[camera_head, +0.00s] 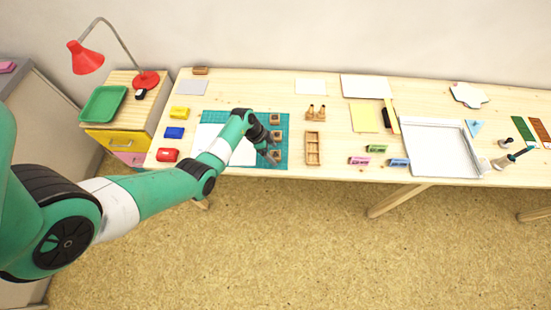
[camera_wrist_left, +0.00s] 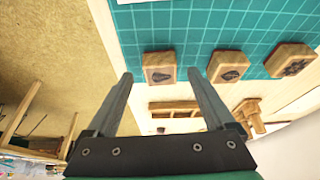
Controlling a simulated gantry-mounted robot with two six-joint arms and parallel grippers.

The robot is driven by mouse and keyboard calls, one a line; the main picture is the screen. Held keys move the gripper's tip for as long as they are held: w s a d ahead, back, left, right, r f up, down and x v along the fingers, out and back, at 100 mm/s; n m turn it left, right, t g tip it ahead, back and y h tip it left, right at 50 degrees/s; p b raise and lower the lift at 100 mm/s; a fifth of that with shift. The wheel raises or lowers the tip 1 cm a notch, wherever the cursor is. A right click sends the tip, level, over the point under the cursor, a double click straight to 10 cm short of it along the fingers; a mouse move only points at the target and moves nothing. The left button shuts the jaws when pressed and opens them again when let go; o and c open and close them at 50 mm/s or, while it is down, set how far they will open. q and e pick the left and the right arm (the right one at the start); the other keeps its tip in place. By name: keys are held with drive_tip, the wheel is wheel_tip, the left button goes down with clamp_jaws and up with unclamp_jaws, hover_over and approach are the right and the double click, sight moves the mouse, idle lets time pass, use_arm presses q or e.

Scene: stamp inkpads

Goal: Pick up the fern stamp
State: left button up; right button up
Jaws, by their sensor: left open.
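Three wooden stamps stand in a row on the teal cutting mat (camera_head: 282,163): a front one (camera_head: 275,157), a middle one (camera_head: 276,135) and a back one (camera_head: 275,119). In the left wrist view their tops carry dark motifs: the front stamp (camera_wrist_left: 160,70) at left, the middle one (camera_wrist_left: 228,68) with a leaf-like shape, and the back one (camera_wrist_left: 291,62) with a rounder pattern. I cannot tell for sure which is the fern. My left gripper (camera_wrist_left: 160,76) is open and empty, its fingertips either side of the front stamp in that view. My right gripper is not in view.
A wooden compartment tray (camera_head: 313,148) stands just right of the mat, with small wooden pieces (camera_head: 316,113) behind it. Red (camera_head: 167,155), blue (camera_head: 175,133) and yellow (camera_head: 180,113) inkpads lie at left. The table's front edge is close to the front stamp.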

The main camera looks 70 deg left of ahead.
sight(273, 155)
use_arm(q)
drive_tip(key=shift+x, duration=0.9)
drive_tip(key=shift+r, duration=0.1)
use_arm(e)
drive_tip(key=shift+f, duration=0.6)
use_arm(q)
clamp_jaws()
drive_tip(key=shift+r, duration=0.1)
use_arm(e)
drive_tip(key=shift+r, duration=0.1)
use_arm(q)
drive_tip(key=r+p, duration=0.2)
drive_tip(key=r, duration=0.1)
drive_tip(key=r+p, duration=0.1)
drive_tip(key=shift+s+d+r, duration=0.1)
drive_tip(key=shift+s+r, duration=0.2)
drive_tip(key=shift+r, duration=0.05)
drive_tip(key=s+d+r+p, duration=0.7)
drive_tip(key=s+r+p, duration=0.1)
drive_tip(key=s, duration=0.3)
drive_tip(key=shift+s, duration=0.25)
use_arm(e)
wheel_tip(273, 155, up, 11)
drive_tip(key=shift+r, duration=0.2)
